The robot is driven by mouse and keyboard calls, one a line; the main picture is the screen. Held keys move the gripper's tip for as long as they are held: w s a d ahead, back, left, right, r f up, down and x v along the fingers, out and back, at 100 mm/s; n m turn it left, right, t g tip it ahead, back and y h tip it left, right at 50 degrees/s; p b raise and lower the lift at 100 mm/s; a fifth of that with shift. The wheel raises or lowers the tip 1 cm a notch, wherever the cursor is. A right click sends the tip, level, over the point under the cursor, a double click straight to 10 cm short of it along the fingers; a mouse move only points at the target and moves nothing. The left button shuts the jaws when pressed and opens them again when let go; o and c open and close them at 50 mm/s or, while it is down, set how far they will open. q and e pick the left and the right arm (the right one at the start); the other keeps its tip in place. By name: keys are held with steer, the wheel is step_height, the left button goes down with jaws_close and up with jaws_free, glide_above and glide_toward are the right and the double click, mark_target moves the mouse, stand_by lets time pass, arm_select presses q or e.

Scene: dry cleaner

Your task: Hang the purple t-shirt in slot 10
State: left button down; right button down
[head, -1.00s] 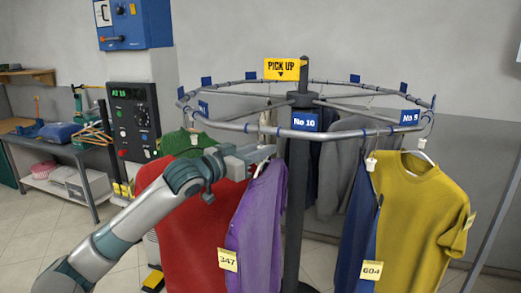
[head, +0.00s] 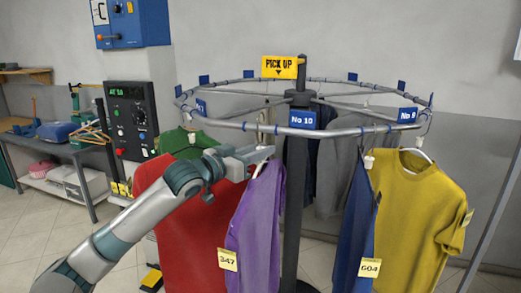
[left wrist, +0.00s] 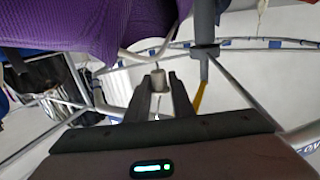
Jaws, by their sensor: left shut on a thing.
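The purple t-shirt (head: 257,222) hangs from a hanger in my left gripper (head: 264,153), in front of the round rail (head: 245,127). It bears a yellow tag reading 347 (head: 228,259). In the left wrist view my left gripper (left wrist: 157,100) is shut on the hanger's pale neck piece (left wrist: 157,80), with purple cloth (left wrist: 90,25) above. The blue No 10 sign (head: 303,119) is on the rail's front, just right of the gripper. The hanger's hook reaches up near the rail left of that sign; I cannot tell whether it rests on it. My right gripper is out of view.
A red garment (head: 188,230) hangs close on the left, with a green one (head: 185,142) behind. A blue garment (head: 358,220) and a yellow shirt (head: 420,205) hang right of the dark post (head: 293,210). A control box (head: 133,118) stands left.

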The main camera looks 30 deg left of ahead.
arm_select(q)
steer(key=shift+f+b, duration=0.45)
steer(key=shift+f, duration=0.6)
steer(key=shift+f, duration=0.25)
stand_by(0.6)
steer(key=c, duration=1.5)
jaws_free()
steer(key=shift+o, duration=0.2)
steer(key=shift+s+f, duration=0.1)
steer(key=shift+s, duration=0.05)
steer(key=shift+s+a+b, duration=0.2)
steer(key=shift+s+b, duration=0.2)
steer(key=shift+s, duration=0.05)
steer(key=b+v, duration=0.7)
steer(key=v, duration=0.9)
steer(key=shift+b, duration=0.3)
